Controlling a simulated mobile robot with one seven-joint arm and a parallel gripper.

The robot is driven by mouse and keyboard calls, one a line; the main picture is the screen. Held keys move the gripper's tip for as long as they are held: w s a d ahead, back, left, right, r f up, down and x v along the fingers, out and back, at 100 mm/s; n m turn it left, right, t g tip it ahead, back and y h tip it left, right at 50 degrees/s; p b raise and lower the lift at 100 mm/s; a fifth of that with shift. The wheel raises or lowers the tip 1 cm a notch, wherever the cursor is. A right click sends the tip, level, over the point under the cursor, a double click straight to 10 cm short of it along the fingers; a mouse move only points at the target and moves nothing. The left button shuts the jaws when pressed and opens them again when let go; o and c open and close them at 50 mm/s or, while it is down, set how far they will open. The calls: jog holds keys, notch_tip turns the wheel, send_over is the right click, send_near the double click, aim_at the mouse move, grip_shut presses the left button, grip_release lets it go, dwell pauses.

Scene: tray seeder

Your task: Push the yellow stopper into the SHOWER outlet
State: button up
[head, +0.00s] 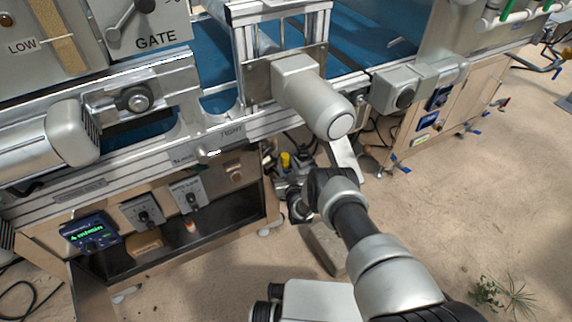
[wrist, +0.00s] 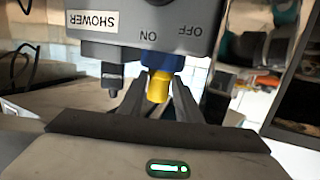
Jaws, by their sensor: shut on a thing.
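The yellow stopper (wrist: 158,88) is between the two fingers of my gripper (wrist: 157,101) in the wrist view, and the gripper is shut on it. The grey box labelled SHOWER (wrist: 125,32), with ON and OFF marks, is just beyond. A blue outlet (wrist: 160,62) on its edge lines up with the stopper. The stopper's far end meets or overlaps the blue part; I cannot tell whether it is inside. In the head view the stopper (head: 285,160) shows small and yellow at my gripper (head: 289,168), below the machine's frame; the outlet is not discernible there.
A dark fitting (wrist: 112,78) sits beside the outlet on the same box. In the head view a large grey motor (head: 315,100) overhangs near my arm. A cabinet with a display (head: 88,232) stands left. The sandy floor at right is mostly clear.

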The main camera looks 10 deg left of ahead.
jog(key=shift+f, duration=0.3)
jog(key=o, duration=1.2)
jog(key=shift+c, duration=0.2)
